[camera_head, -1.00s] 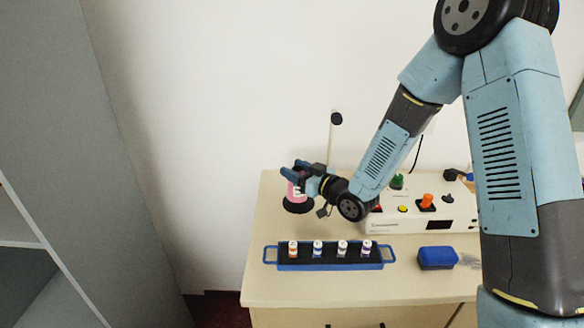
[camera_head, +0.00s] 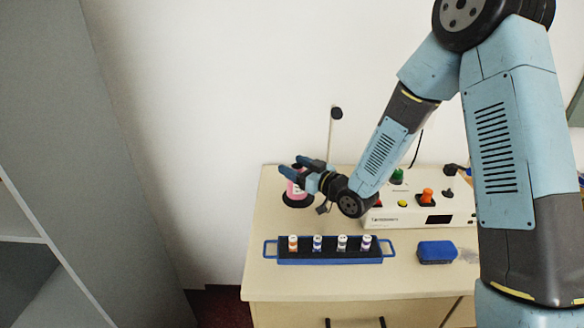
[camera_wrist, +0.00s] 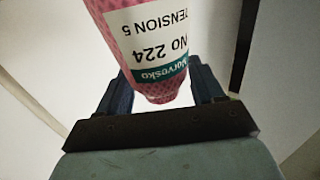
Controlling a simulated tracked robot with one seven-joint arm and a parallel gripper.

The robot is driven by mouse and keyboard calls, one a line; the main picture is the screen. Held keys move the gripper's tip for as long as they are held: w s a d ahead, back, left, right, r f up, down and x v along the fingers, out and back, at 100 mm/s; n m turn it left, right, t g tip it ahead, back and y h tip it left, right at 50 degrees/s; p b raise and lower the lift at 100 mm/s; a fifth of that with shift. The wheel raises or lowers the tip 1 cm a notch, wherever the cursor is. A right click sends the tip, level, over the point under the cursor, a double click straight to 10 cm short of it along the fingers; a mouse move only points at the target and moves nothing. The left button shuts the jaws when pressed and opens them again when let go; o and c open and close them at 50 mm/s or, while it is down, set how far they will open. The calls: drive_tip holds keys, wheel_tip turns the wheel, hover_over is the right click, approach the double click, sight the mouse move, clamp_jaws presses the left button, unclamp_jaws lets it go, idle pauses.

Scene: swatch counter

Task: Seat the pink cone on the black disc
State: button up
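The pink cone (camera_head: 294,190) has a white label and stands upright, as far as I can see, on the black disc (camera_head: 297,203) at the back left of the counter. My gripper (camera_head: 299,167) is around the cone's upper part, with its two blue fingers spread. In the wrist view the cone (camera_wrist: 155,60) lies between the fingers (camera_wrist: 163,88), with a light gap showing beside its narrow end, so the fingers look open. The gripper hides part of the cone in the head view, and the disc cannot be made out in the wrist view.
A blue tray (camera_head: 270,249) with several small labelled spools stands in front. A white control box (camera_head: 405,218) with coloured buttons is at the right, and a blue block (camera_head: 437,252) lies before it. A thin post with a black ball (camera_head: 336,113) rises behind my gripper.

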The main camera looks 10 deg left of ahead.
drive_tip(key=shift+o, duration=1.2)
drive_tip(key=shift+d, duration=0.1)
drive_tip(key=v, duration=0.7)
drive_tip(key=shift+d, duration=0.15)
